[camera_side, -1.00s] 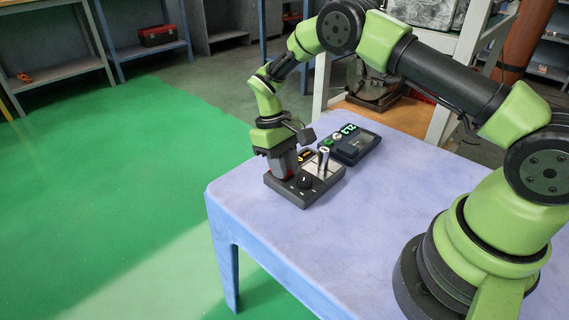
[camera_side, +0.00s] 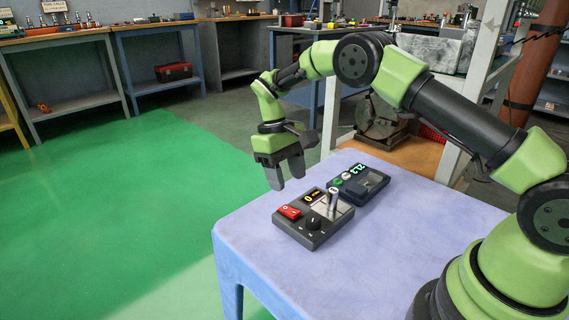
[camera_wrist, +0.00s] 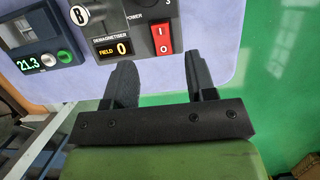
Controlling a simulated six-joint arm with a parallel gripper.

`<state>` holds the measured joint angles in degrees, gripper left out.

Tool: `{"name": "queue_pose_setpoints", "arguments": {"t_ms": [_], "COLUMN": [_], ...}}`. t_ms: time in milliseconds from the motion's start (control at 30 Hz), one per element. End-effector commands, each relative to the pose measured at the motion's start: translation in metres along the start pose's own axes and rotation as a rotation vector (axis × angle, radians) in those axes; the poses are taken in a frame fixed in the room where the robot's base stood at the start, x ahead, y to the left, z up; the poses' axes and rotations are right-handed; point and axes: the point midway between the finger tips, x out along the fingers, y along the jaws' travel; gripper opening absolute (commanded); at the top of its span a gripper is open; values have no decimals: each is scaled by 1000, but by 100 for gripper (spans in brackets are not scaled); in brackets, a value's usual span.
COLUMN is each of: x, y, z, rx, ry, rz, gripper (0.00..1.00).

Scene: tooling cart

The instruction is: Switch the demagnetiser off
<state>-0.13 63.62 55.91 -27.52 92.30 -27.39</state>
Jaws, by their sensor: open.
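The demagnetiser (camera_side: 322,232) is a dark box on the table, with a black knob, an upright metal piece and a red rocker switch (camera_side: 289,211). In the wrist view the rocker switch (camera_wrist: 163,40) is marked I and O, with O on the end nearer my gripper. Which end is pressed is hard to tell. The label reads DEMAGNETISER, and its FIELD display (camera_wrist: 113,48) shows 0 in yellow. My gripper (camera_side: 286,180) is open and empty, raised above and behind the box, clear of the switch. Its two fingers (camera_wrist: 163,82) show below the switch in the wrist view.
A second dark device (camera_side: 358,186) with a green 21.3 display stands close behind the demagnetiser. The pale blue table (camera_side: 400,240) is clear to the right. Its edge is near the demagnetiser's left side. Benches and shelves stand far back.

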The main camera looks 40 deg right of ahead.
Motion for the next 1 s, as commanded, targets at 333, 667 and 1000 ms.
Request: {"name": "queue_pose_setpoints", "arguments": {"t_ms": [333,667,1000], "x": [-30,-32,-118], "y": [0,0,-6], "z": [0,1,56], "rx": [0,1,45], "ry": [-1,4,211], "rz": [0,-1,-45], "gripper": [51,51,51]}}
